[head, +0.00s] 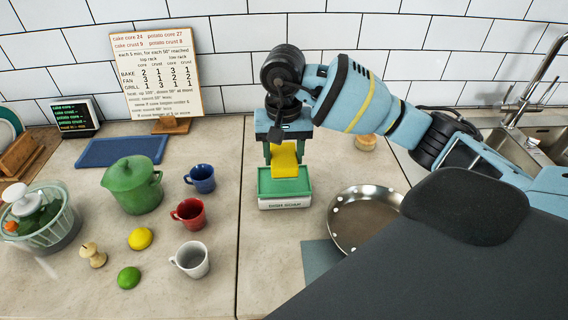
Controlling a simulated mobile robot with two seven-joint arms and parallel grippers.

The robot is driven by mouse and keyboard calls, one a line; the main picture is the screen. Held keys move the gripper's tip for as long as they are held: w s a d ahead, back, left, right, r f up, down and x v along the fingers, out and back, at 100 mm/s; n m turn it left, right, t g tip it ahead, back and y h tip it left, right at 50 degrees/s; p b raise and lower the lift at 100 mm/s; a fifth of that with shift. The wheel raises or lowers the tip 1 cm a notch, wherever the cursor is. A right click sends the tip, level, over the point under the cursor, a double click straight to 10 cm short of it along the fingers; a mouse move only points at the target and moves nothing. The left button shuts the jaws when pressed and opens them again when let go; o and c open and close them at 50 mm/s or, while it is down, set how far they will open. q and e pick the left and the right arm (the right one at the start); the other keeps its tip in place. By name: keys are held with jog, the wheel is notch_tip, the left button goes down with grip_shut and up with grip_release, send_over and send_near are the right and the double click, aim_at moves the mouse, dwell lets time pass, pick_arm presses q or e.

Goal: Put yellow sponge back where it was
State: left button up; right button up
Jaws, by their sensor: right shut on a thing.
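The yellow sponge (284,163) is between the fingers of my right gripper (284,150), which is shut on it. The gripper points down from above. Part of the sponge is hidden behind the fingers. Right below is a small box with a green top and a white front with dark lettering (285,204). The sponge's lower end overlaps the green top in the picture; I cannot tell whether it touches. My left gripper is not in view.
A steel pan (364,215) lies right of the box. Red (188,213), blue (202,178) and white (192,259) mugs stand to the left, with a green pot (132,188). A sink (535,140) is at the right. Counter between mugs and box is clear.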

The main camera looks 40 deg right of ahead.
aim_at(283, 166)
jog(key=shift+f, duration=1.75)
jog(key=shift+f, duration=0.35)
jog(key=o, duration=0.9)
jog(key=shift+o, duration=0.2)
jog(key=shift+r, duration=0.1)
notch_tip(283, 166, up, 13)
jog(key=shift+f+p, duration=0.2)
jog(key=shift+p, duration=0.15)
